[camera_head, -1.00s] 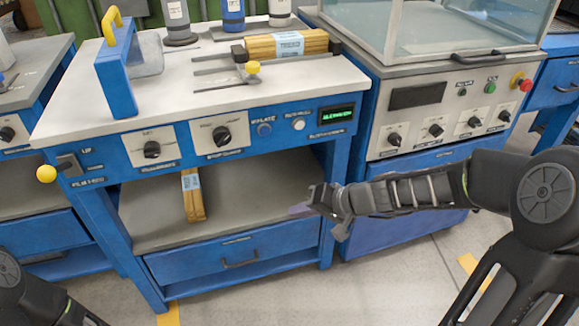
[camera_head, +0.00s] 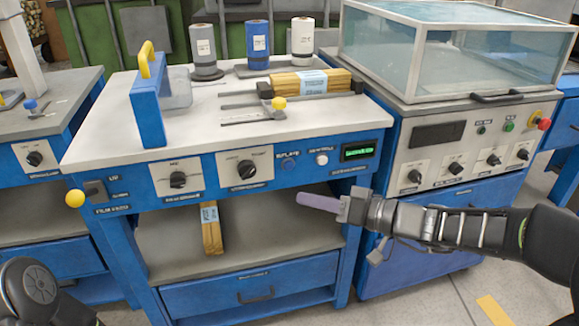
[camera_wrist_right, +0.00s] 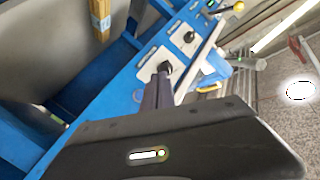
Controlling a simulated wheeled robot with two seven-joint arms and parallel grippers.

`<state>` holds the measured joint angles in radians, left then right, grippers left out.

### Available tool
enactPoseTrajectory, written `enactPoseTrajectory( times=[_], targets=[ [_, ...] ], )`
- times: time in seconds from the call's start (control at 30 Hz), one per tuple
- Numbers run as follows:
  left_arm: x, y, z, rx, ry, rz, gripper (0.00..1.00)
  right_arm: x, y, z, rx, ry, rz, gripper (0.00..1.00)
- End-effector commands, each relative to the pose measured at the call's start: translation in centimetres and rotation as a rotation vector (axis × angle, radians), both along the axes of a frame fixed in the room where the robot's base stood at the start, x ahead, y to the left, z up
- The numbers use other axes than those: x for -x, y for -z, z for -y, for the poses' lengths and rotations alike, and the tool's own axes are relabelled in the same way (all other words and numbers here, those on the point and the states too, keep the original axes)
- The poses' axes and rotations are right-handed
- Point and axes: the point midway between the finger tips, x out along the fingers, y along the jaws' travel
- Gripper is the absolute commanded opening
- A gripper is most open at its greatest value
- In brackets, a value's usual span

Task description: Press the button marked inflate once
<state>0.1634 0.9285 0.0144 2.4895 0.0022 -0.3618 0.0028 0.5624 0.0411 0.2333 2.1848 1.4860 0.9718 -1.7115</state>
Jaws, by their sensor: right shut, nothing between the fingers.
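The button marked inflate is a small round blue button (camera_head: 289,167) on the blue front panel of the left machine, with its label above it. It appears to show in the right wrist view as a blue disc (camera_wrist_right: 138,95) beside the fingers. My right gripper (camera_head: 299,197) is shut and empty. Its purple-grey fingers point left, in front of the machine and a little lower in the picture than the button; no contact shows. The fingers also show in the right wrist view (camera_wrist_right: 160,80). Only a link of my left arm shows at bottom left.
A white button (camera_head: 321,159) and a green display (camera_head: 358,150) are right of the inflate button, and a black knob (camera_head: 246,169) is left of it. The worktop (camera_head: 220,108) carries a wood bundle (camera_head: 310,82). A cabinet (camera_head: 435,150) stands at right.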

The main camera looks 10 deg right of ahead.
Motion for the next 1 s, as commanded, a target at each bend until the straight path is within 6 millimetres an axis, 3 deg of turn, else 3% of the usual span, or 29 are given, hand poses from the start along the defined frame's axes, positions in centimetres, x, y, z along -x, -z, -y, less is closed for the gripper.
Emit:
enactPoseTrajectory(
  times=[0.27, 0.57, 0.8, 1.0],
  targets=[
    [0.2, -1.1, 0.2, 0.004, 0.005, -0.004, 0.52, -2.1, -0.2, -0.2, -0.002, -0.002, -0.001, 0.00],
    [0.8, -3.1, 0.7, 0.011, 0.018, -0.013, 0.52, -6.0, -0.3, -0.5, -0.002, -0.002, -0.002, 0.00],
    [0.5, -1.7, 0.5, 0.007, 0.012, -0.008, 0.52, -8.2, 0.1, -0.6, -0.001, -0.001, 0.000, 0.00],
    [0.4, -1.7, 0.4, 0.006, 0.010, -0.007, 0.52, -8.6, 0.0, -0.6, -0.001, 0.000, -0.001, 0.00]
  ],
)
